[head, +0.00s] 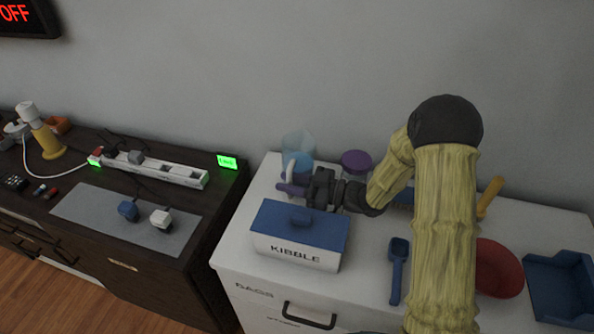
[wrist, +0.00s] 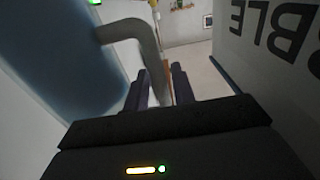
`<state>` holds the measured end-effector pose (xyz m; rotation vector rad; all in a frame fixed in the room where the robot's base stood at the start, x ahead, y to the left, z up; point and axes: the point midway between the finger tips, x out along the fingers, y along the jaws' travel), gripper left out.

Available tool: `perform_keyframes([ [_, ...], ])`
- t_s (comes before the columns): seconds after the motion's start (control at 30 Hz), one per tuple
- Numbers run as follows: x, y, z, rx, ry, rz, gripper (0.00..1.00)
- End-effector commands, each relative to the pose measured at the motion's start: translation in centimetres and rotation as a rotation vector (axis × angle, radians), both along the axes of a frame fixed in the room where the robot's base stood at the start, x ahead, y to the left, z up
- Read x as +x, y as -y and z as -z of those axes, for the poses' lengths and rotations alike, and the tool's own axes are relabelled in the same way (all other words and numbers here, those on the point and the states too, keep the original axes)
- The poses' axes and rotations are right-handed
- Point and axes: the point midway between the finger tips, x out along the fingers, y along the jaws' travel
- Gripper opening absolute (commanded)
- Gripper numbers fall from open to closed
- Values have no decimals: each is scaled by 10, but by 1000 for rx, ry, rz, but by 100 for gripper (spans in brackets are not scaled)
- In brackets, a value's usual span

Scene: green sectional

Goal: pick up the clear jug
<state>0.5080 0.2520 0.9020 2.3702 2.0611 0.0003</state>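The clear jug (head: 299,143) is a see-through bluish vessel at the back left of the white cabinet top, against the wall. Its pale handle faces my arm. In the wrist view the jug (wrist: 65,55) fills the left side, and its grey handle runs down between my fingers. My gripper (head: 294,181) is at the jug's handle, low over the cabinet top. In the wrist view the two dark fingers of my gripper (wrist: 160,82) stand apart, one on each side of the handle. The gripper partly hides the jug's lower part in the head view.
The white kibble box with blue lid (head: 300,235) stands close in front of my gripper. A purple-lidded jar (head: 356,162) is behind it. A blue scoop (head: 398,270), red bowl (head: 498,268) and blue tray (head: 560,288) lie to the right. A dark desk with a power strip (head: 160,168) is left.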

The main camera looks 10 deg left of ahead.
Motion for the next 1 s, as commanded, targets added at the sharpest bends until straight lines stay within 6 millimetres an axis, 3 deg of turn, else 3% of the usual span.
perform_keyframes([
  [0.5,0,-1,0,0,-1,0,25],
  [0.53,0,-1,0,0,-1,0,24],
  [0.67,0,-1,0,0,-1,0,0],
  [1.0,1,0,-1,3,2,1,0],
])
